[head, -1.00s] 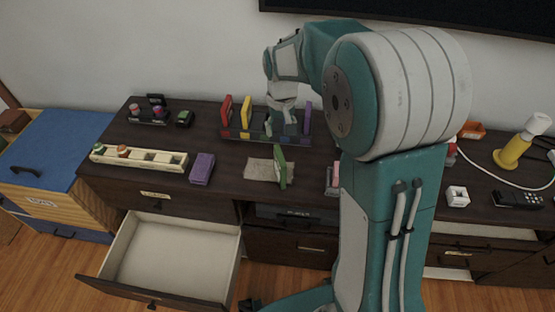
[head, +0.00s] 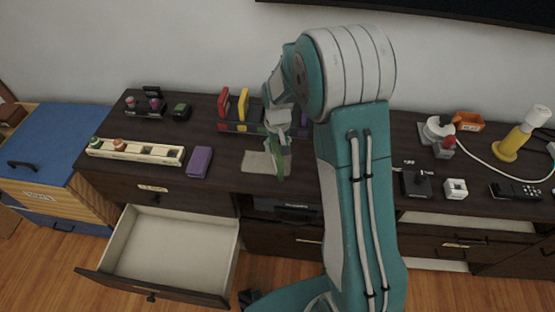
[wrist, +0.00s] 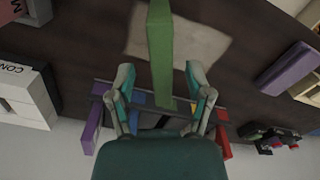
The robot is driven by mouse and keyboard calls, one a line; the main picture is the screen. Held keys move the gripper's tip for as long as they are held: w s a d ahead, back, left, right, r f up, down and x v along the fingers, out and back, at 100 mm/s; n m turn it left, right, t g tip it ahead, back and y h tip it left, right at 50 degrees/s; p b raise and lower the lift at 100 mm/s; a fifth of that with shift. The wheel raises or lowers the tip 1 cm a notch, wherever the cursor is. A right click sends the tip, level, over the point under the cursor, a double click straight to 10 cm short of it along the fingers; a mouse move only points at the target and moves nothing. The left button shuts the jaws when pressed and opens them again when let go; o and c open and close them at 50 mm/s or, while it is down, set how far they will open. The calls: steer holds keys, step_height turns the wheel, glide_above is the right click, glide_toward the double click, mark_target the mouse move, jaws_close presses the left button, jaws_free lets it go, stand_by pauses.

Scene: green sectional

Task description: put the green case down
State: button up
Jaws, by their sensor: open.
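The green case (head: 281,165) stands on edge on the dark cabinet top, at the right part of a beige mat (head: 256,163). In the wrist view the green case (wrist: 160,45) runs upright in the picture, with its near end between the fingers and the beige mat (wrist: 205,45) under it. In the wrist view my gripper (wrist: 160,85) is open, with a finger on each side and gaps to the case. My gripper hides part of the case in the head view.
A rack (head: 240,128) with red and yellow cases stands behind. A purple case (head: 200,161) and a cream tray (head: 136,151) lie left. A drawer (head: 172,250) hangs open below. A joystick (head: 417,183), white cube (head: 456,188) and remote (head: 517,191) are right.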

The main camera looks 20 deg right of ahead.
steer(key=shift+f, duration=0.45)
steer(key=shift+a+f, duration=0.1)
steer(key=shift+a, duration=0.05)
jaws_close()
